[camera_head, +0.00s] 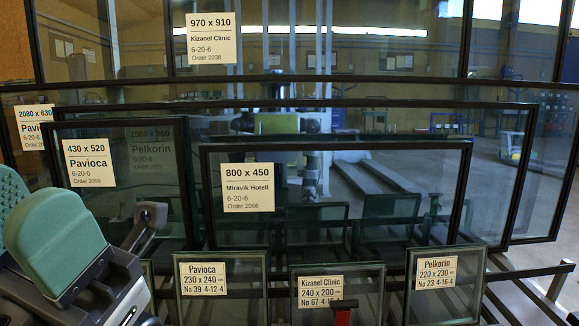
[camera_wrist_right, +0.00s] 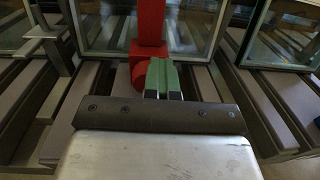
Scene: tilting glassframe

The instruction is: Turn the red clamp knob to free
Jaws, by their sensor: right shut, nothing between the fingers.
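The red clamp knob (camera_head: 342,315) shows at the bottom edge of the head view, in front of the middle small pane, with a dark bar across its top. In the right wrist view the red knob (camera_wrist_right: 151,28) is an upright red bar above a rounded red part. My right gripper (camera_wrist_right: 164,78) is shut and empty, its green fingertips overlapping the lower red part. I cannot tell if they touch it. My left gripper (camera_head: 55,240), with green pads, is at the lower left of the head view; whether its pads are apart is unclear.
Framed panes stand in rows: the small Pavioca pane (camera_head: 222,300), Kizanel Clinic pane (camera_head: 365,290) and Pelkorin pane (camera_head: 440,305) in front, the Miravik Hotell pane (camera_head: 340,185) behind. Dark rails (camera_head: 530,272) run at the right. Grey slats (camera_wrist_right: 262,110) lie beside my right gripper.

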